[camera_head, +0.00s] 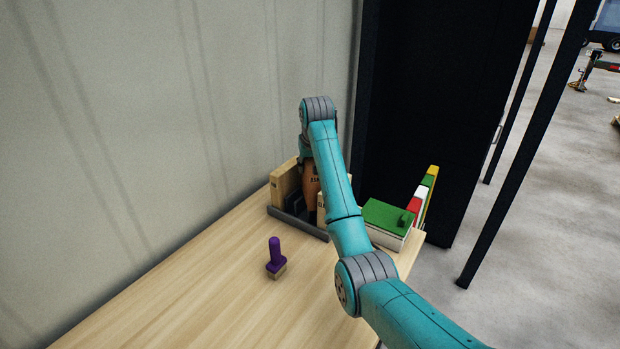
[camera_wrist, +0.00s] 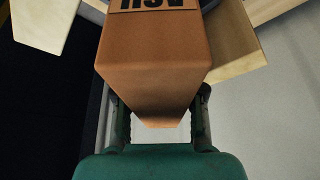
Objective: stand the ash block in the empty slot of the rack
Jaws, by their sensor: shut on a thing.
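The ash block (camera_wrist: 150,52) is orange-brown, with its dark lettering upside down in the wrist view. My gripper (camera_wrist: 160,112) is shut on it, one finger at each side. In the head view the ash block (camera_head: 310,183) stands roughly upright at the dark grey rack (camera_head: 302,226), between a pale block (camera_head: 284,187) on the left and another pale lettered block (camera_head: 321,203) on the right. My arm hides my gripper and part of the rack there. I cannot tell whether the block's lower end rests in the slot.
A purple-handled stamp (camera_head: 275,256) stands on the wooden table (camera_head: 190,300) in front of the rack. Right of my arm are a green-topped box (camera_head: 386,216) and upright red, white, green and yellow items (camera_head: 424,196). A wall (camera_head: 170,120) runs behind the table; the left tabletop is clear.

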